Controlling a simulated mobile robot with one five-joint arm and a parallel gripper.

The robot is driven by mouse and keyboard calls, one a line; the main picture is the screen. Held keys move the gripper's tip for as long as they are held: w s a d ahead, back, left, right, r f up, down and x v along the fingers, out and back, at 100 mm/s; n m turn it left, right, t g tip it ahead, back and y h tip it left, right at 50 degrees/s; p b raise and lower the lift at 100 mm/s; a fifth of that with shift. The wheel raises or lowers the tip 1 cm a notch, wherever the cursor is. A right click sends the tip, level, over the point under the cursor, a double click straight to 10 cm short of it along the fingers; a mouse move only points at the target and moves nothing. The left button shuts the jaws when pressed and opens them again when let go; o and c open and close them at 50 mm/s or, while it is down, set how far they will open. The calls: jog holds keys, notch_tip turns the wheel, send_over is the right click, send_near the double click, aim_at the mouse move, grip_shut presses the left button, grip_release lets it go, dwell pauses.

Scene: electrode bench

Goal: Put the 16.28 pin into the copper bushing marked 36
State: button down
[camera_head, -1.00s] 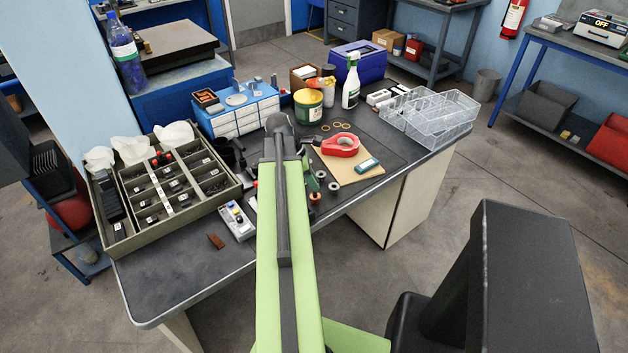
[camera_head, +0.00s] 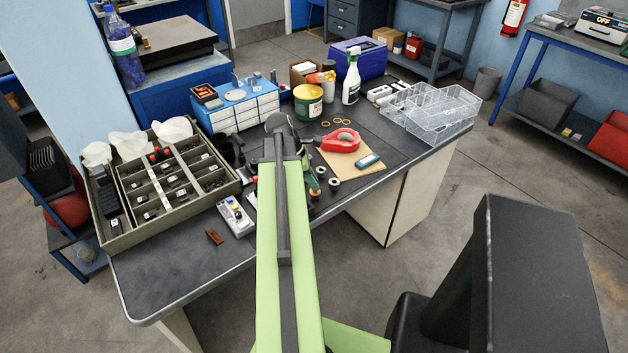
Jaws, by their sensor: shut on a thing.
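My arm rises through the middle of the view, and its far end stands over the bench. My gripper is hidden behind the arm, so its jaws and anything in them do not show. The 16.28 pin cannot be made out. A small dark ring with a pale centre (camera_head: 334,182) lies on the bench right of the arm and may be a bushing. No mark 36 is legible, so I cannot tell which piece is the copper bushing.
A compartment tray (camera_head: 119,243) with small dark parts stands left on the bench (camera_head: 170,285). A red tape dispenser (camera_head: 343,141) and brown board (camera_head: 340,168) lie right of the arm. Clear bins (camera_head: 432,112), a spray bottle (camera_head: 351,82) and a green tub (camera_head: 308,102) stand behind. The front left bench is mostly clear.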

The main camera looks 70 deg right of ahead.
jog(key=shift+f+b, duration=0.65)
jog(key=shift+f, duration=0.1)
jog(key=c, duration=1.2)
grip_release()
jog(key=shift+c, duration=0.2)
jog(key=shift+r, duration=0.1)
jog(key=p+v, duration=1.6)
jog(key=v, duration=0.1)
jog(key=shift+r, duration=0.1)
